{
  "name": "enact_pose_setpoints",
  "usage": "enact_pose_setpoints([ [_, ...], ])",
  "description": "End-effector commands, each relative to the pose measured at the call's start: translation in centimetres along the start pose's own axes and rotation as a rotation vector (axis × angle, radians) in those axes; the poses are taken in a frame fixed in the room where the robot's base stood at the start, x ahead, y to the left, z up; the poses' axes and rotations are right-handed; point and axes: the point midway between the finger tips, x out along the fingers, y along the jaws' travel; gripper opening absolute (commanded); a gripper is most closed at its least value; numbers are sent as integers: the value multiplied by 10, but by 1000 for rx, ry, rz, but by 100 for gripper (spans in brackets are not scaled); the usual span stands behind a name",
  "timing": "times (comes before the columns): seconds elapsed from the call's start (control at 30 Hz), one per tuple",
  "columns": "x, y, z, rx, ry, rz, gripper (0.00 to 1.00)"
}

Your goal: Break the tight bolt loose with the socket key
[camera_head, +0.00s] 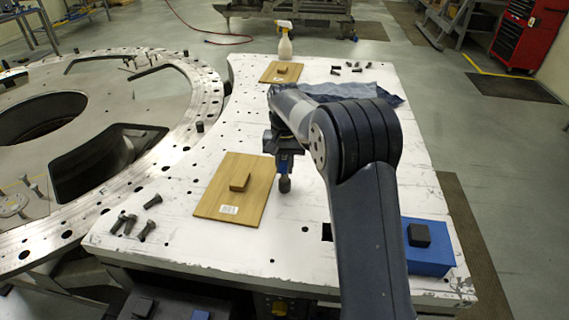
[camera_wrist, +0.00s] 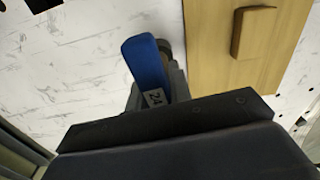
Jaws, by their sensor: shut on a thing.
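My gripper (camera_head: 283,146) is shut on the socket key (camera_head: 285,168), which hangs upright below it with its grey socket end down, over or on the white table just right of a wooden board. I cannot tell if the socket touches the table. In the wrist view the key's blue handle (camera_wrist: 145,62) with a "24" label shows between the jaws (camera_wrist: 160,100). A dark bolt (camera_head: 200,126) stands at the rim of the big round turret plate (camera_head: 178,139), left of my gripper. I cannot tell whether it is the tight one.
The near wooden board (camera_head: 225,205) bears a small wooden block (camera_head: 240,181). Loose bolts (camera_head: 146,230) lie at the table's front left. A blue box (camera_head: 430,262) with a black block stands at right. A spray bottle (camera_head: 285,42), another board (camera_head: 270,77) and a cloth (camera_head: 372,93) are farther back.

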Motion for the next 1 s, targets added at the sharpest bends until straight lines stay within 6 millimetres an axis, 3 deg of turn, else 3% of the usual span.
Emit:
enact_pose_setpoints([
  [1.0, 6, 0, 0, 0, 2, -1, 0],
])
